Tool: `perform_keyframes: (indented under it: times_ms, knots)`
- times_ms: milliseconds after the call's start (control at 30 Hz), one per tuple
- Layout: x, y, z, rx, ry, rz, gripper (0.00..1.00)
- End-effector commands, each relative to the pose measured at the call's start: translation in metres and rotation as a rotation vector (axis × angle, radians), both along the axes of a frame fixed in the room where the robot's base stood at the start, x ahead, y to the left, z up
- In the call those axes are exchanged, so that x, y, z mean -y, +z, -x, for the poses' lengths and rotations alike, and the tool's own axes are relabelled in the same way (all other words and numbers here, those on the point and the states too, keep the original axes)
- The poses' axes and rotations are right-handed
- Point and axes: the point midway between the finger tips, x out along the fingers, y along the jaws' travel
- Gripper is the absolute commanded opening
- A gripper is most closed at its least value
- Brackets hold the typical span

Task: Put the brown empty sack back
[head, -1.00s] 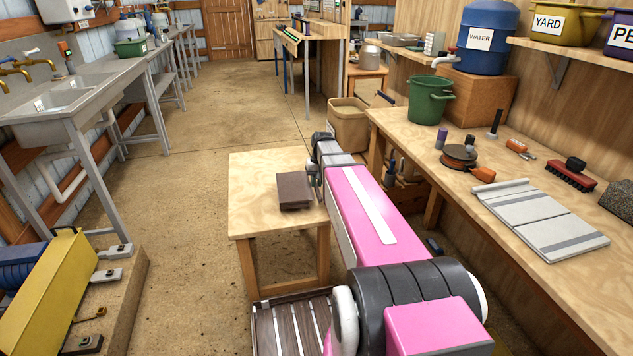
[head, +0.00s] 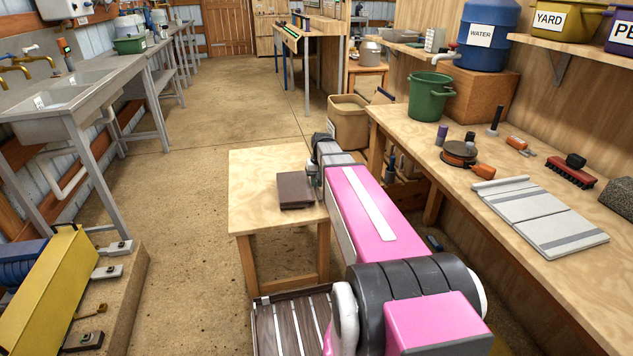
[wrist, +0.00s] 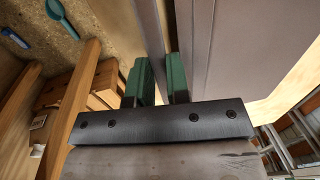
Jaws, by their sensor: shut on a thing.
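The brown sack (head: 295,190) is a flat, folded dark brown piece at the right side of the small wooden table (head: 255,215). My gripper (head: 314,178) is at the right edge of the sack, mostly hidden behind my pink arm. In the wrist view the sack (wrist: 262,45) shows as a broad grey-brown face to the right of the fingers. The green fingertips of my gripper (wrist: 159,82) are shut on an edge of the sack. Whether the sack is lifted clear of the table cannot be told.
A long workbench (head: 430,165) runs along the right, with a green bucket (head: 431,97), a cord reel and a grey folded board on it. A tan bin (head: 348,125) stands behind the small table. Sinks (head: 70,100) line the left. The floor between is clear.

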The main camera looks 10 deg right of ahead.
Motion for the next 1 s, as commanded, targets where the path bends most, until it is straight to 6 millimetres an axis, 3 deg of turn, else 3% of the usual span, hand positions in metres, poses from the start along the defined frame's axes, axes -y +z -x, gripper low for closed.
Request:
perform_keyframes:
  times_ms: [933, 967, 1000]
  knots:
    - [0.0, -0.016, 0.0, 0.0, 0.0, 0.0, 0.0]
    - [0.0, -0.016, 0.0, 0.0, 0.0, 0.0, 0.26]
    - [0.0, -0.016, 0.0, 0.0, 0.0, 0.0, 0.39]
